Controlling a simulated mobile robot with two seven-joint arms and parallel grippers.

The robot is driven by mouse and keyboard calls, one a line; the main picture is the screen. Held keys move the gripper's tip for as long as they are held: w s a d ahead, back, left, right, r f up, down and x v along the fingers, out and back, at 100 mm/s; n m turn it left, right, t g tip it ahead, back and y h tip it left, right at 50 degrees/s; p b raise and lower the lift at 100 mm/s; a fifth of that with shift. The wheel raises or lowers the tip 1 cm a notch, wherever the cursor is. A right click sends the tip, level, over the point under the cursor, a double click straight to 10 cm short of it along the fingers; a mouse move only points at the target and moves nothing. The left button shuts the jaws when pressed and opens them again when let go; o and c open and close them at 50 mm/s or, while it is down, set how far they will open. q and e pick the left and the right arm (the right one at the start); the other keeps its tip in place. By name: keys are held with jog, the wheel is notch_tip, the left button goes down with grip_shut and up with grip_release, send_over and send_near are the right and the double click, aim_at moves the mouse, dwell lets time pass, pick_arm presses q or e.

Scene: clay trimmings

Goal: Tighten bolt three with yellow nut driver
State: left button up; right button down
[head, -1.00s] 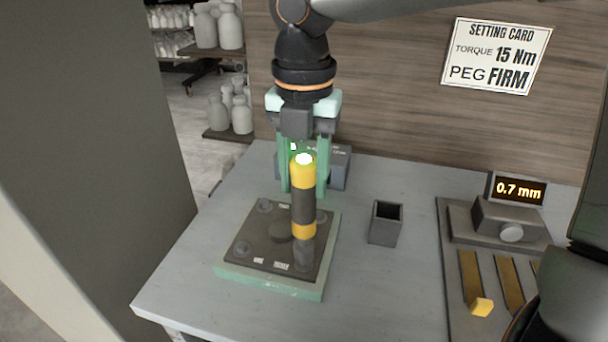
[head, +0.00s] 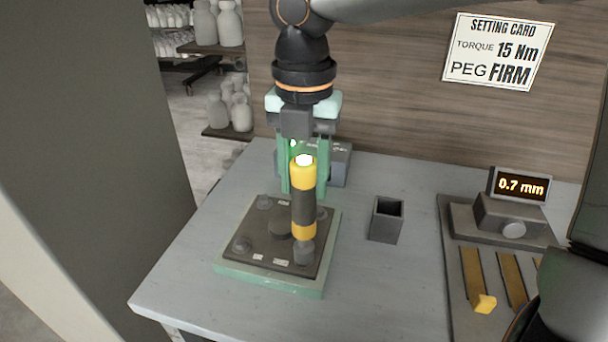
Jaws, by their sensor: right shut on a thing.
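The yellow nut driver (head: 303,207), with a dark grip band and a lit top, stands upright over the front-right bolt (head: 304,254) of a dark plate (head: 262,250). Its socket end covers that bolt's head. My right gripper (head: 304,172) comes down from above and is shut on the driver, its green fingers around the upper part. Other bolts show at the back left (head: 264,202) and front left (head: 242,244) of the plate. The small labels on the plate are too small to read surely. My left gripper is out of view.
The plate rests on a green base (head: 270,281) on a grey table (head: 195,290). A dark open box (head: 386,219) stands to the right. Farther right are a gauge reading 0.7 mm (head: 521,186) and a slotted tray (head: 455,290) with a yellow block (head: 485,303). A setting card (head: 497,52) hangs behind.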

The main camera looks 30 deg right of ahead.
jog(key=shift+f, duration=0.25)
dwell(0.3)
jog(key=shift+f+b, duration=0.2)
jog(key=shift+b, duration=0.6)
dwell(1.2)
jog(key=shift+s+f, duration=0.15)
jog(key=shift+f, duration=0.1)
dwell(2.5)
